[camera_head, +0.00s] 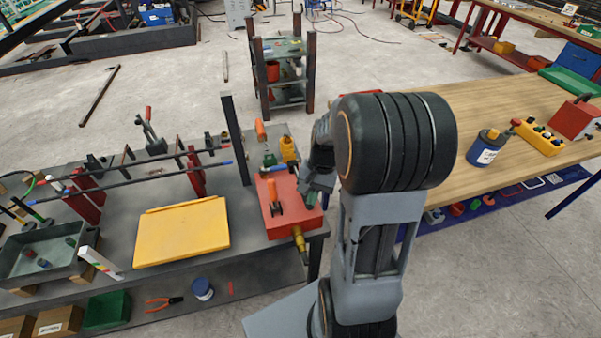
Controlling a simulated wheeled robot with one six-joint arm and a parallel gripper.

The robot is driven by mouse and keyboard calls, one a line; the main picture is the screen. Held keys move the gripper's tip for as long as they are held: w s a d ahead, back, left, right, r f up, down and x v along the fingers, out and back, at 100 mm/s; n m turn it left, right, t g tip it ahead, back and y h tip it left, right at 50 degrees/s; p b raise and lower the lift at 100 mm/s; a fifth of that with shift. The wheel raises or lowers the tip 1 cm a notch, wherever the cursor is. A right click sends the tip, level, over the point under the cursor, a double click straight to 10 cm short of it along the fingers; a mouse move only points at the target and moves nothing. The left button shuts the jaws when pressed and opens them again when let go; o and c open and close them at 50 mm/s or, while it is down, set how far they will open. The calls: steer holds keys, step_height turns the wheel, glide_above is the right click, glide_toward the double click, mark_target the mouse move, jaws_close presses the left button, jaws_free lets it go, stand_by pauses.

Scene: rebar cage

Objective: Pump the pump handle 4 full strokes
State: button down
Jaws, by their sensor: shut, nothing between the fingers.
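A red box-shaped pump unit (289,218) sits at the right end of the grey workbench. A short lever with an orange grip (273,192) stands on its top. A second orange grip (261,131) rises behind it; I cannot tell which of the two is the pump handle. A yellow fitting (300,243) sticks out of the unit's front. My gripper (309,196) is at the unit's right side, close to its top, shut and empty. My arm hides part of it, and I cannot tell whether it touches the unit.
A yellow plate (182,232) lies left of the pump unit, and a dark post (236,140) stands behind it. A grey tray (45,257) is at the bench's left. A wooden table (470,103) with a dark blue can (486,148) is at the right. Open floor lies behind.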

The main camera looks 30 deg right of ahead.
steer(key=w+r+p, duration=0.3)
steer(key=r+p, duration=0.5)
steer(key=shift+w+d+r, duration=0.15)
steer(key=shift+d+r, duration=0.15)
steer(key=shift+r, duration=0.1)
stand_by(0.5)
steer(key=shift+s+f+b, duration=0.3)
steer(key=shift+f+b, duration=0.2)
steer(key=shift+f, duration=0.15)
steer(key=shift+f, duration=0.1)
steer(key=shift+s+a+f+b, duration=0.1)
steer(key=shift+s+f+b, duration=0.3)
steer(key=shift+f, duration=0.2)
steer(key=shift+s+f+b, duration=0.25)
steer(key=shift+f+b, duration=0.15)
steer(key=shift+f, duration=0.15)
steer(key=shift+a, duration=0.1)
